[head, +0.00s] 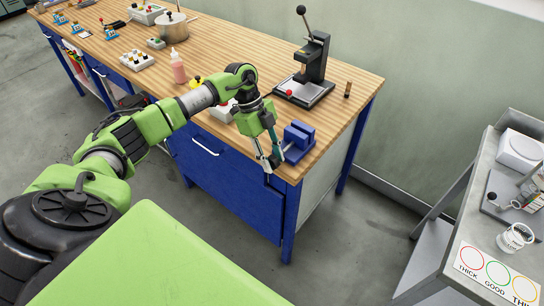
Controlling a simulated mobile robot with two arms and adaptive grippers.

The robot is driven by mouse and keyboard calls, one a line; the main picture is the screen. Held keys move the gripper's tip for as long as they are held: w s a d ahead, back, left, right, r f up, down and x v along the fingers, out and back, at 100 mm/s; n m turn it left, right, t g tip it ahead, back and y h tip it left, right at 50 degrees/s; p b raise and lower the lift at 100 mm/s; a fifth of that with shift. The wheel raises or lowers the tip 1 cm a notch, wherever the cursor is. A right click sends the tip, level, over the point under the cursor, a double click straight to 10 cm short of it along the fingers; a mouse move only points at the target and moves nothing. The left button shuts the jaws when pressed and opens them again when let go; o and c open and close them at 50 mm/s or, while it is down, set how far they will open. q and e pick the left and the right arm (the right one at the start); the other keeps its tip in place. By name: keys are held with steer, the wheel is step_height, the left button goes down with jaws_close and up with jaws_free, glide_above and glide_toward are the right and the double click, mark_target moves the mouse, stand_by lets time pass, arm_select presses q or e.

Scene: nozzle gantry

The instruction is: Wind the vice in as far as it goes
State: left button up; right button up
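The blue vice (299,139) sits at the front right corner of the wooden bench, its jaws on top. My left gripper (269,163) points down just left of the vice, at the bench's front edge, with its fingertips close to the vice's front side. The fingers cover that side, so the vice's handle and screw cannot be made out. I cannot tell whether the fingers are closed on anything. My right gripper is not in view.
An arbor press (313,62) with a red-knobbed part stands behind the vice. A pink bottle (178,68), a pot (172,27) and small trays stand further left on the bench (225,45). A grey cart (470,215) is at right, with open floor between.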

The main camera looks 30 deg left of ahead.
arm_select(q)
steer(key=shift+f, duration=0.1)
jaws_close()
steer(key=shift+d+r+y+p, duration=0.15)
steer(key=shift+r+y+p, duration=0.1)
steer(key=shift+y+p, duration=0.5)
steer(key=shift+d+y+p, duration=0.1)
steer(key=shift+y+p, duration=0.45)
steer(key=shift+p, duration=0.25)
steer(key=shift+d+f+y+p, duration=0.15)
steer(key=shift+y+p, duration=0.15)
steer(key=shift+y, duration=0.3)
steer(key=shift+f+t+y, duration=0.15)
steer(key=shift+t+y, duration=0.15)
steer(key=shift+y, duration=0.8)
